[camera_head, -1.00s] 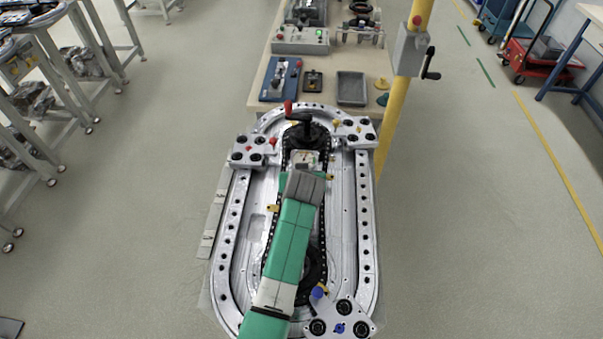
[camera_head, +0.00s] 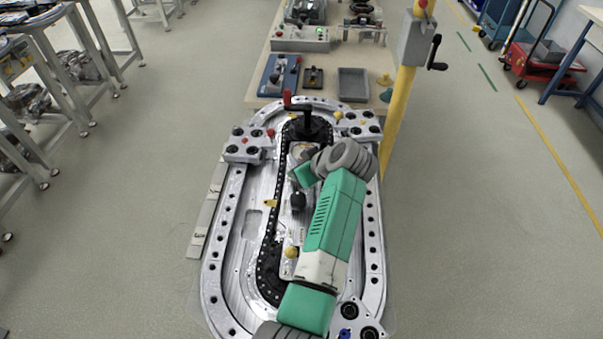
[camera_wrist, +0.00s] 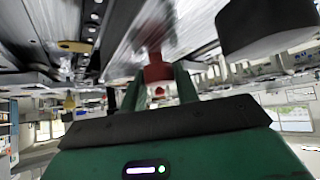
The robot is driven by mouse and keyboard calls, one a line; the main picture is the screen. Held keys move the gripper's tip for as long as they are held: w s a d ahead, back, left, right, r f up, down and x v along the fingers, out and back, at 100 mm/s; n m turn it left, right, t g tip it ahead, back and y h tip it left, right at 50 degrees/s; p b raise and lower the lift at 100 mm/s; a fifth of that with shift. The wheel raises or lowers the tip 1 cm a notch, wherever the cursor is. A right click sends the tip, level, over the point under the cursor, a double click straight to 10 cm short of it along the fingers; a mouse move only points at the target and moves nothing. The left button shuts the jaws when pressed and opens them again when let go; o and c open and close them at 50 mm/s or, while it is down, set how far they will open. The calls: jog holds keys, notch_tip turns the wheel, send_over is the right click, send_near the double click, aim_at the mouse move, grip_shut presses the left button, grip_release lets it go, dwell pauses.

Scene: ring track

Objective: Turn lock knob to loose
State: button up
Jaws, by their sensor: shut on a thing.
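A red knob (camera_wrist: 157,72) shows in the wrist view, between the two green fingers of my gripper (camera_wrist: 158,88). The fingers are shut on it. It appears to be the lock knob, but its turn position cannot be read. In the head view my green hand (camera_head: 303,175) is over the middle of the ring track (camera_head: 212,262), near its far end. The fingertips and the held knob are hidden or too small to make out there.
A black crank with a red handle (camera_head: 287,97) stands at the track's far end. A carriage (camera_head: 243,150) sits at far left. A dark knob (camera_head: 297,202) and a yellow knob (camera_head: 291,252) stand inside the track. A yellow post (camera_head: 392,125) rises at right.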

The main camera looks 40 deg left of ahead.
dwell(0.3)
jog(key=o, duration=1)
jog(key=shift+c, duration=0.2)
jog(key=p+v, duration=0.1)
jog(key=v, duration=0.6)
jog(key=shift+d+r+p, duration=0.3)
jog(key=shift+p, duration=0.1)
